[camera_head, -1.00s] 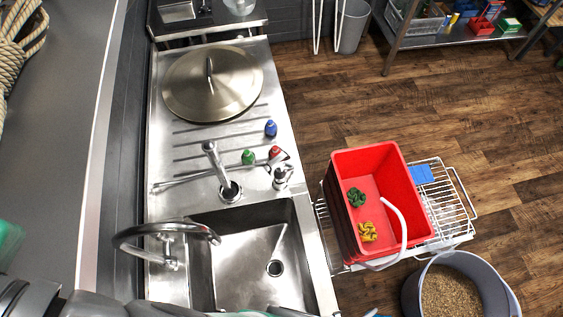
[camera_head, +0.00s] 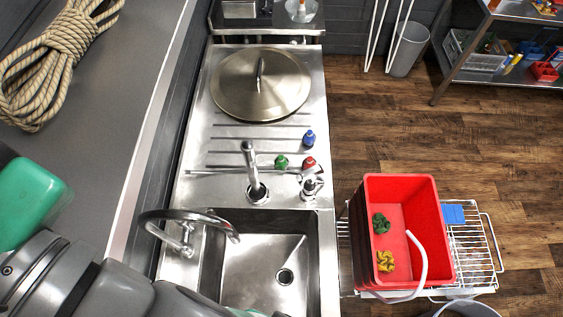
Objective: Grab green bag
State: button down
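A small dark green knotted bundle (camera_head: 381,222), which looks like the green bag, lies inside the red crate (camera_head: 412,190) at the lower right. A yellow bundle (camera_head: 386,261) of similar shape lies below it in the same crate. My arm shows at the lower left, over the near end of the counter. My gripper is not in view, so I cannot see its fingers or whether it holds anything.
The crate sits on a white wire rack (camera_head: 483,262); its white handle (camera_head: 421,262) crosses the right side. A steel sink (camera_head: 265,270) with a curved tap (camera_head: 185,216) lies left. Small bottles (camera_head: 309,137) stand on the drainer. Wooden floor (camera_head: 400,125) beyond is clear.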

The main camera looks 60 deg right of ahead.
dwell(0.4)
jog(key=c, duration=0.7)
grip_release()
